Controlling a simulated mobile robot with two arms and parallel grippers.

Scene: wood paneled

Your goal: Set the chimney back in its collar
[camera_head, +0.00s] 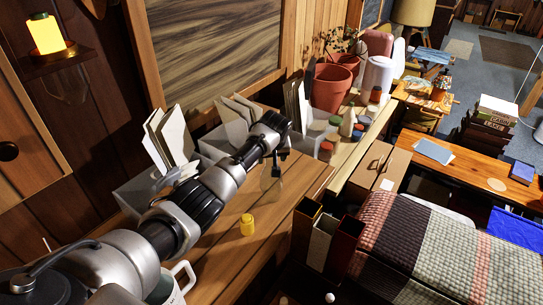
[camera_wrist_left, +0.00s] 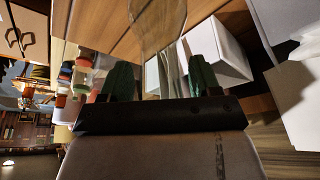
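The clear glass chimney (camera_head: 271,183) hangs below my left gripper (camera_head: 280,156), over the wooden counter, in the head view. In the left wrist view the glass (camera_wrist_left: 160,28) passes between the two dark green fingers of my left gripper (camera_wrist_left: 161,80), which look closed around its narrower part. Its outline is faint. My right gripper is not in view.
Grey holders with papers (camera_head: 169,142) stand behind my left arm. A white mug (camera_head: 173,285) is at the near edge. Jars (camera_head: 334,122) and a terracotta pot (camera_head: 331,88) stand at the back right. A glowing lamp (camera_head: 46,34) sits on a wall shelf.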

